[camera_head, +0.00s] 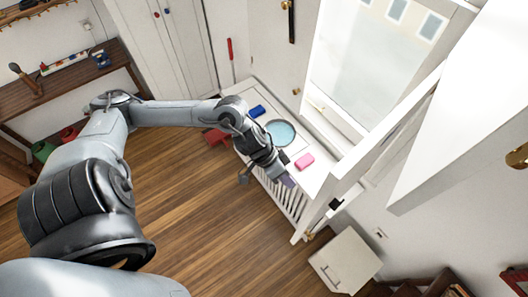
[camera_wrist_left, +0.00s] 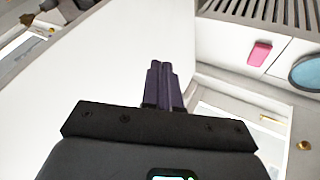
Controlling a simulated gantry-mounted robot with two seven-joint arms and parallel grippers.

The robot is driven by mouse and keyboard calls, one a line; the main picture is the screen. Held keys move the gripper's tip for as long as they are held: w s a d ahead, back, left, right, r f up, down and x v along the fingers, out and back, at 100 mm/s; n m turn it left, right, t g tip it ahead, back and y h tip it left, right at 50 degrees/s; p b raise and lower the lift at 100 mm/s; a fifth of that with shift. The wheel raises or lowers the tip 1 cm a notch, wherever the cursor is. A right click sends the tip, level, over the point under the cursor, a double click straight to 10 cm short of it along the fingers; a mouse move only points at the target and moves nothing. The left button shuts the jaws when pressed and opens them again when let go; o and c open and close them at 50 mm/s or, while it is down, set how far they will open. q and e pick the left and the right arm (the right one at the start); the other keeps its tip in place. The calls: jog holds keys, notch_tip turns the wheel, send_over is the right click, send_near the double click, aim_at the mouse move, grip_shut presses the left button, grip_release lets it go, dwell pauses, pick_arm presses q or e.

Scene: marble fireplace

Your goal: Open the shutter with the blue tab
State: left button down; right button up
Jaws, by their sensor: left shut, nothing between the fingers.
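My left gripper (camera_head: 288,181) is at the front edge of the white sill unit, below the pink block. Its dark purple fingers (camera_wrist_left: 156,68) are shut together with nothing between them. In the wrist view a broad white panel (camera_wrist_left: 80,70) fills the area behind and left of the fingers; contact cannot be told. White shutter-like panels flank the window; one with a dark fitting (camera_head: 345,190) stands right of the gripper. No blue tab shows clearly on these panels. A small blue mark (camera_head: 166,11) shows on the tall white doors at the back. My right gripper is out of view.
On the white sill top lie a blue block (camera_head: 257,112), a round blue dish (camera_head: 280,132) and a pink block (camera_head: 304,161). A slatted radiator front (camera_head: 283,200) is below. A white cabinet (camera_head: 345,261) stands lower right. The wooden floor's middle is clear.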

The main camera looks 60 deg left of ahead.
pick_arm(q)
jog(key=s+d+p+v, duration=0.1)
jog(key=p+v, duration=0.2)
jog(key=v, duration=0.6)
jog(key=shift+r, duration=0.3)
